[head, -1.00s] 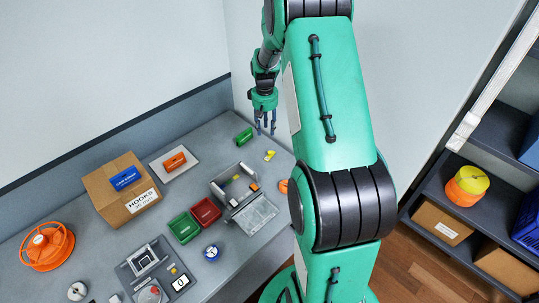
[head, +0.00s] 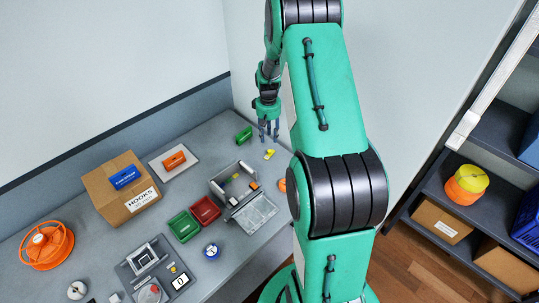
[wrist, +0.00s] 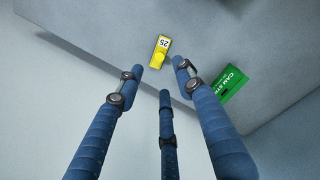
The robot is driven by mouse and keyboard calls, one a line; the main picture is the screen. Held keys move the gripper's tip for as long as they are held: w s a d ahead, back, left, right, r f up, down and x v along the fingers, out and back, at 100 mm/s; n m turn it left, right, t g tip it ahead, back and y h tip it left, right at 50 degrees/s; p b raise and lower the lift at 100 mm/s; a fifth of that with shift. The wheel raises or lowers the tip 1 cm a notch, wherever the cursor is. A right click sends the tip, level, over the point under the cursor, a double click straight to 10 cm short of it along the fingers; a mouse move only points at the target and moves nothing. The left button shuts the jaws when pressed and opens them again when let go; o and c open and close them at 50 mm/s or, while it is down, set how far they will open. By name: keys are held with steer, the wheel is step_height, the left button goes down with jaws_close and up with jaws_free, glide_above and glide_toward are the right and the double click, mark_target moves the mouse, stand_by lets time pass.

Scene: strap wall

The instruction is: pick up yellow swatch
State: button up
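The yellow swatch (wrist: 161,49) carries a white label reading 25 and lies flat on the grey bench. In the head view it is a small yellow piece (head: 269,154) near the bench's far right end. My gripper (head: 269,132) hangs above the bench just behind the swatch, with its fingers pointing down. In the wrist view my blue gripper fingers (wrist: 158,75) are spread apart with nothing between them. The swatch lies beyond the fingertips, roughly centred between the two outer ones and apart from them.
A green labelled block (wrist: 230,85) lies right of the swatch in the wrist view, partly behind a finger; the head view shows it too (head: 243,135). A grey open box with its lid down (head: 231,176), red (head: 205,210) and green trays (head: 184,227), and a cardboard box (head: 122,188) stand nearer.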

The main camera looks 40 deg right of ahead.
glide_above(269, 151)
steer(key=shift+f, duration=2.4)
steer(key=shift+f, duration=0.1)
steer(key=shift+d+f+b, duration=0.15)
steer(key=shift+f+b, duration=0.3)
steer(key=shift+f, duration=2.05)
jaws_close()
